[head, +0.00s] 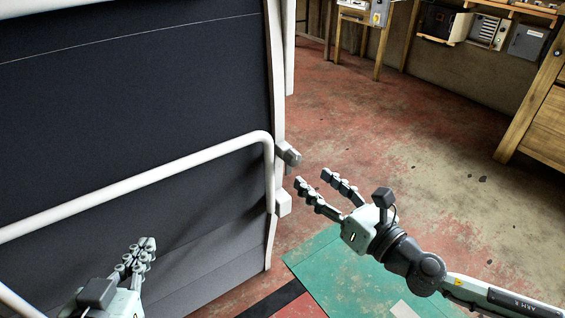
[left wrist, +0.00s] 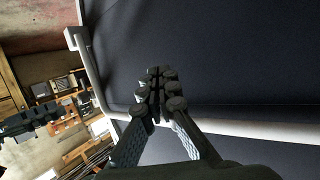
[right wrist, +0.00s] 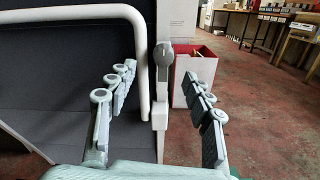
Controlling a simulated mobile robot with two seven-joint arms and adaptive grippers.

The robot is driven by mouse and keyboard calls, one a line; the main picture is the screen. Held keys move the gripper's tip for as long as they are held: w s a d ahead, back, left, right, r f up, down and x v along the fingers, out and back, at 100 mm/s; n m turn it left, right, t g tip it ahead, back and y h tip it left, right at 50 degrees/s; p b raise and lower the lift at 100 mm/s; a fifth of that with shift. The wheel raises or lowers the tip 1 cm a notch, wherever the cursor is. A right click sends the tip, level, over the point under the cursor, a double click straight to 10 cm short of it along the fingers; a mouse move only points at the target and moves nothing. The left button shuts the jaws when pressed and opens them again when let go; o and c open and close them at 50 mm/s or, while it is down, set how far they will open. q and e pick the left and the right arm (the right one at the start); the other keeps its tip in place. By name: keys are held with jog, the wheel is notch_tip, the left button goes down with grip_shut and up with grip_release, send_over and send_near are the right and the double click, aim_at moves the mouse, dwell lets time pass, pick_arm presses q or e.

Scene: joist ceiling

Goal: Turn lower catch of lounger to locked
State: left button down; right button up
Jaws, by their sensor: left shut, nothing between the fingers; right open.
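The lounger (head: 120,90) stands tall at the left of the head view, with dark fabric and white tube rails. A grey catch knob (head: 288,154) sits on its right edge, above a white block (head: 284,202). I cannot tell its setting. In the right wrist view the grey catch (right wrist: 163,55) shows ahead, between my finger lines, not touched. My right gripper (head: 313,179) is open and empty, just right of and below the knob. My left gripper (head: 146,243) is shut and empty in front of the lounger fabric; its closed fingers (left wrist: 158,78) show in the left wrist view.
A white tube rail (head: 130,184) crosses in front of the fabric above my left gripper. A green mat (head: 335,268) lies on the red floor below my right arm. A white box with a red inside (right wrist: 198,68) stands behind the catch. A wooden cabinet (head: 545,118) is far right.

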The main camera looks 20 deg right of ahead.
aim_at(296, 162)
jog(key=x, duration=0.2)
jog(key=p+x, duration=0.1)
jog(key=x, duration=0.3)
jog(key=shift+w+d+r+p, duration=0.15)
jog(key=shift+w+d+p, duration=0.1)
jog(key=shift+p, duration=0.1)
jog(key=shift+w+a, duration=0.15)
jog(key=shift+w, duration=0.2)
pick_arm(q)
jog(key=s+a+f+g+y, duration=0.2)
jog(key=s+a+f+g, duration=0.2)
jog(key=f, duration=0.3)
jog(key=shift+a+n+y, duration=0.3)
jog(key=shift+a, duration=0.4)
jog(key=shift+r, duration=0.1)
pick_arm(e)
jog(key=c, duration=1.1)
jog(key=shift+c, duration=0.2)
